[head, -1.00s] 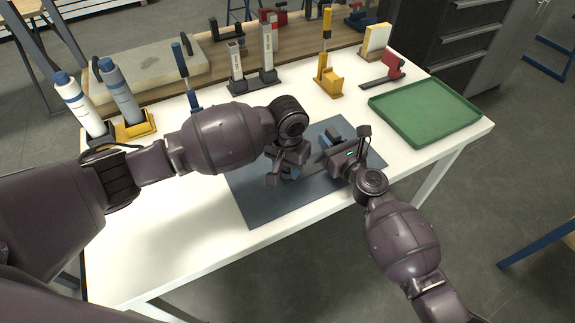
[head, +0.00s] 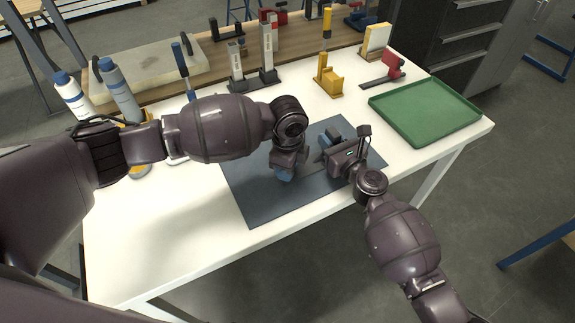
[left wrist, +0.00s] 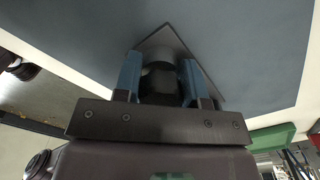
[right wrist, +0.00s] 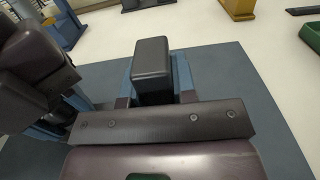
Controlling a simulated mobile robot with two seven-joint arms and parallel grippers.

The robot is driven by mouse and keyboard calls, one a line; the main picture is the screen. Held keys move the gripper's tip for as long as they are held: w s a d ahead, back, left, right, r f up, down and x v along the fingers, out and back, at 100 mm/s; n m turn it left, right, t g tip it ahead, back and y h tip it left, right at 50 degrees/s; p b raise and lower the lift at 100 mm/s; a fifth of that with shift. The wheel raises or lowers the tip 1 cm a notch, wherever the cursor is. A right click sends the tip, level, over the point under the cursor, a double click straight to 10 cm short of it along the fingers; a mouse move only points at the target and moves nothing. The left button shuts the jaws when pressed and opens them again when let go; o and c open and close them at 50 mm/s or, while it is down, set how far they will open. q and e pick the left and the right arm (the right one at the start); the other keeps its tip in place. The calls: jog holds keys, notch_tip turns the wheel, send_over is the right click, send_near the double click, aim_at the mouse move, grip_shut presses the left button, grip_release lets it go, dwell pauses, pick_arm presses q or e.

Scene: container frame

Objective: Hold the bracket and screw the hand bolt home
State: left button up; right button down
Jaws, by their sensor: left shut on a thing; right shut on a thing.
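My left gripper (head: 285,173) points down over the dark mat, its blue fingers low. In the left wrist view its fingers are shut on the dark round head of the hand bolt (left wrist: 160,84). A grey plate corner of the bracket (left wrist: 167,42) shows behind it. My right gripper (head: 331,148) is beside it, to the right. In the right wrist view its fingers are shut on a dark upright block of the bracket (right wrist: 152,66). The bolt's shaft and hole are hidden, so I cannot tell how deep it sits.
The dark mat (head: 262,205) lies on the white table (head: 180,240). A green tray (head: 425,112) is at the right. Tool stands, a yellow holder (head: 329,83), a red clamp (head: 394,67) and bottles (head: 72,94) stand along the back. The table's front left is clear.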

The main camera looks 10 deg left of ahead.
pick_arm(q)
jog(key=o, duration=1.1)
jog(key=shift+r, duration=0.15)
notch_tip(320, 180, up, 12)
jog(key=shift+f, duration=0.1)
pick_arm(e)
jog(key=c, duration=0.8)
grip_release()
jog(key=shift+c, duration=0.2)
